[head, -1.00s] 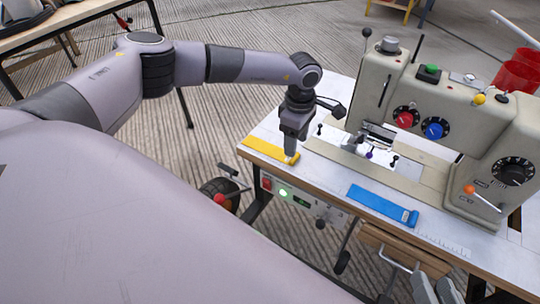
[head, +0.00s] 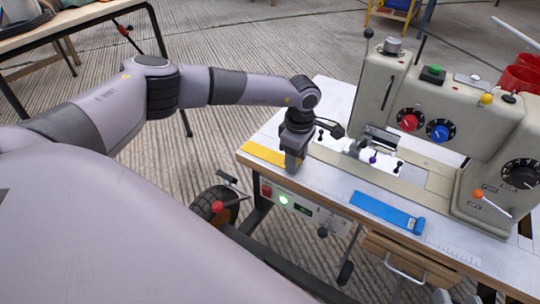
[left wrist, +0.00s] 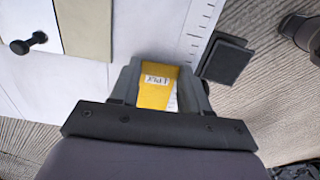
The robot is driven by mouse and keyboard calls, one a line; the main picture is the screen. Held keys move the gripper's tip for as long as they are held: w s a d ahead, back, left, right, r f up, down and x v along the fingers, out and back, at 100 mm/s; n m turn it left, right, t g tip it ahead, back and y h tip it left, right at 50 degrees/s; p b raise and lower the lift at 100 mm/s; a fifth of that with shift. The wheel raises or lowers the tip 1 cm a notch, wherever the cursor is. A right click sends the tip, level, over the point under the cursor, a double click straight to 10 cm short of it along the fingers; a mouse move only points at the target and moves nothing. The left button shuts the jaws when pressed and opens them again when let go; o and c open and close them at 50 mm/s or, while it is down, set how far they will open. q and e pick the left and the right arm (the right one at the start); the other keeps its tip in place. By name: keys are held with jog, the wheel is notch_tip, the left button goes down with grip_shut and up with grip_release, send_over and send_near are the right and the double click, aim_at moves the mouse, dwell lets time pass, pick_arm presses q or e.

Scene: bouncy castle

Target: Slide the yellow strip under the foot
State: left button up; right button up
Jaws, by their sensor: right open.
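The yellow strip (head: 262,152) lies flat at the left front corner of the white sewing table. My left gripper (head: 292,165) points down over its right end. In the left wrist view the strip's labelled end (left wrist: 156,84) lies between the two fingers, which are spread about its width. Whether they press on it I cannot tell. The sewing machine (head: 455,130) stands to the right, and its foot area (head: 352,146) is small and partly obscured, to the right of my left gripper. The tips of my right gripper (head: 452,297) show at the bottom edge, apart from the strip.
A blue strip (head: 387,212) lies on the table in front of the machine, near a printed ruler scale. Small black knobs stand on the plate between my left gripper and the machine. A control box (head: 290,200) and a wooden drawer (head: 400,255) hang under the front edge.

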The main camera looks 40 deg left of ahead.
dwell(0.4)
pick_arm(q)
jog(key=shift+r+p, duration=0.95)
jog(key=shift+r, duration=0.15)
notch_tip(320, 180, up, 4)
jog(key=p, duration=0.3)
jog(key=shift+p, duration=0.3)
